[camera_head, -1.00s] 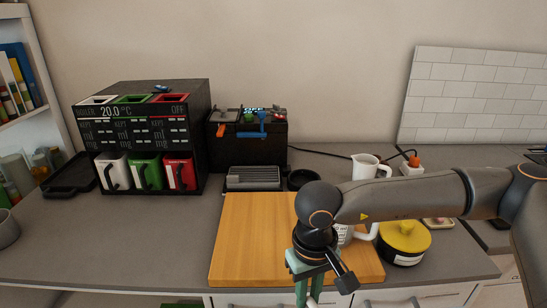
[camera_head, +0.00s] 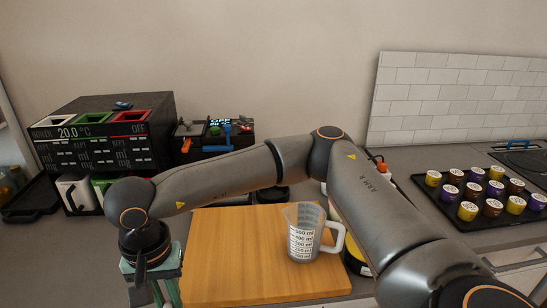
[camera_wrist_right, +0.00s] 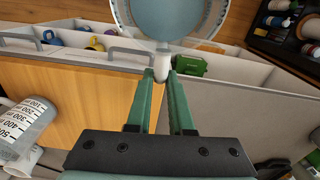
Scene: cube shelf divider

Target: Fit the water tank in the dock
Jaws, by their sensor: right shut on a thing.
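My right gripper (camera_wrist_right: 162,80) is shut on the white handle (camera_wrist_right: 162,64) of a round vessel (camera_wrist_right: 168,15) with a pale rim and blue-grey inside. The vessel is cut off by the top of the wrist view. In the head view my right gripper (camera_head: 166,290) hangs left of the wooden board, and the vessel is not seen there. I cannot tell for sure that it is the water tank. A dark machine (camera_head: 215,138) with a blue lever stands at the back, its lower part hidden by my arm. I cannot make out the dock. My left gripper is not in view.
A clear measuring jug (camera_head: 301,235) stands on the wooden board (camera_head: 225,265). A black boiler unit (camera_head: 105,140) stands at the back left. A tray (camera_head: 450,215) of several capsules is at right. An open, divided drawer (camera_wrist_right: 235,75) lies beneath the vessel.

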